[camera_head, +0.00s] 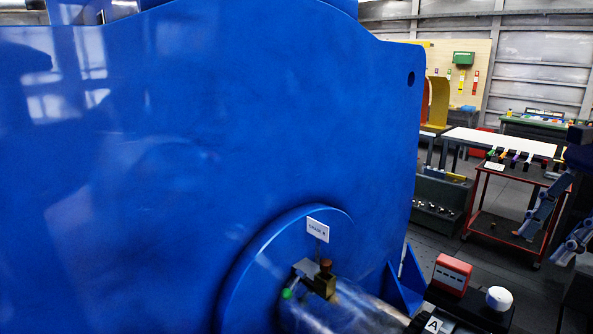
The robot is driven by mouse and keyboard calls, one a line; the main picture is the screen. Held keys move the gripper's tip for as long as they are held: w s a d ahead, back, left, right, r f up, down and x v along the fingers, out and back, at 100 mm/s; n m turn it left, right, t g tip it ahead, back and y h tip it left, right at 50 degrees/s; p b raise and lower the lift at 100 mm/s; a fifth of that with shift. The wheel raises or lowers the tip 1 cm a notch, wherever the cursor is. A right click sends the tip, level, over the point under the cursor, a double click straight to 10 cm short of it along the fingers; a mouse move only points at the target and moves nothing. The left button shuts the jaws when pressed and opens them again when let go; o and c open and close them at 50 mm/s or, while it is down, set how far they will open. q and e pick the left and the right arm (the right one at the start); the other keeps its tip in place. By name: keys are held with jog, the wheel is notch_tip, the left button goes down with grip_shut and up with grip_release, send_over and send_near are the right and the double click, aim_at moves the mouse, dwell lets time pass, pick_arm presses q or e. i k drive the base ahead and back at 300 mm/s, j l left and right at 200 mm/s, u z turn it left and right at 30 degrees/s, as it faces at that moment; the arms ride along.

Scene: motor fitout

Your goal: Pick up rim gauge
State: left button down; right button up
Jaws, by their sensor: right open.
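A small brass and dark metal fixture (318,280) with a green-tipped end sits on the shiny shaft (345,310) of the big blue motor (190,170). It may be the rim gauge, but I cannot tell for sure. A red box (452,274) and a white rounded piece (499,298) rest on a dark surface right of the shaft. My right gripper (543,243) is at the right edge, open and empty, its two fingers apart. It is right of and above these pieces, touching none of them. My left gripper is not in view.
A white tag (318,230) stands on the motor's round hub, and an "A" label (433,325) is at the bottom edge. A red-framed cart (506,172) with coloured items stands behind my right gripper. The blue motor fills the left and middle.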

aim_at(448, 289)
jog(key=k+j, duration=0.35)
jog(key=j, duration=0.15)
jog(key=k+j, duration=0.35)
jog(key=j, duration=0.15)
jog(key=k+j, duration=0.35)
jog(key=j, duration=0.2)
